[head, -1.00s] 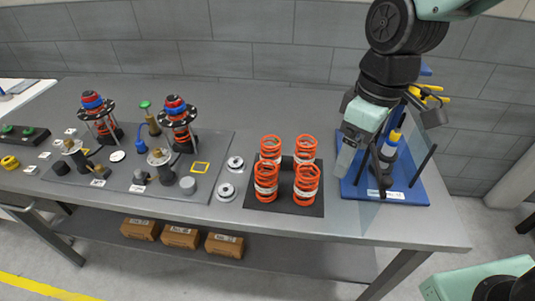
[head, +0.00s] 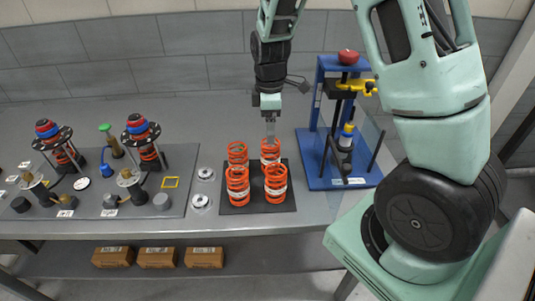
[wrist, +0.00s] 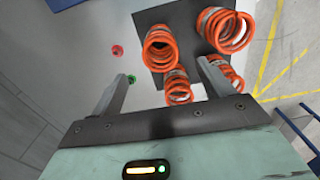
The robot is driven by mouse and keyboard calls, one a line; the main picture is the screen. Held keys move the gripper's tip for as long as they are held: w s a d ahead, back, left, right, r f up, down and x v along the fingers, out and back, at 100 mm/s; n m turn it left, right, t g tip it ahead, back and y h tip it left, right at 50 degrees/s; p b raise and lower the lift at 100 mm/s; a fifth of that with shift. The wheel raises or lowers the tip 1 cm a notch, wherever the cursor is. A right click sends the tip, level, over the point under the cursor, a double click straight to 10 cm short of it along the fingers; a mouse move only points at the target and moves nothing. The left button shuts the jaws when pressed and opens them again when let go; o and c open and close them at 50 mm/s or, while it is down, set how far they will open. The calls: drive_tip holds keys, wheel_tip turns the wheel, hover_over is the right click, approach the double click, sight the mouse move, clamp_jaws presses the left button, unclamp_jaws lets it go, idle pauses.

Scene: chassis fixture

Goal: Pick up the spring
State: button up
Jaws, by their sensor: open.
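Several orange coil springs with white labels stand upright on a dark square plate (head: 257,207). In the head view these are the back left spring (head: 237,153), back right spring (head: 270,152), front left spring (head: 237,188) and front right spring (head: 276,185). My gripper (head: 270,138) is above the back right spring, pointing down, with nothing held. In the wrist view my gripper (wrist: 163,72) has its fingers wide apart. One spring (wrist: 178,88) shows between them, and the right finger partly hides another spring (wrist: 229,73). Contact with any spring cannot be told.
A blue press stand (head: 318,178) with upright posts is right of the springs. Left are two metal rings (head: 204,174) and a grey mat (head: 180,208) with assembled shock absorbers and small parts. Cardboard boxes (head: 157,257) sit on the shelf below. Bench left of the press, behind the springs, is clear.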

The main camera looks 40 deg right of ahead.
sight(270, 153)
wheel_tip(270, 153, down, 11)
drive_tip(key=p, duration=0.3)
drive_tip(key=shift+s+d, duration=0.1)
drive_tip(key=shift+s, duration=0.05)
drive_tip(key=c, duration=1.3)
drive_tip(key=shift+r, duration=0.1)
drive_tip(key=shift+c, duration=0.2)
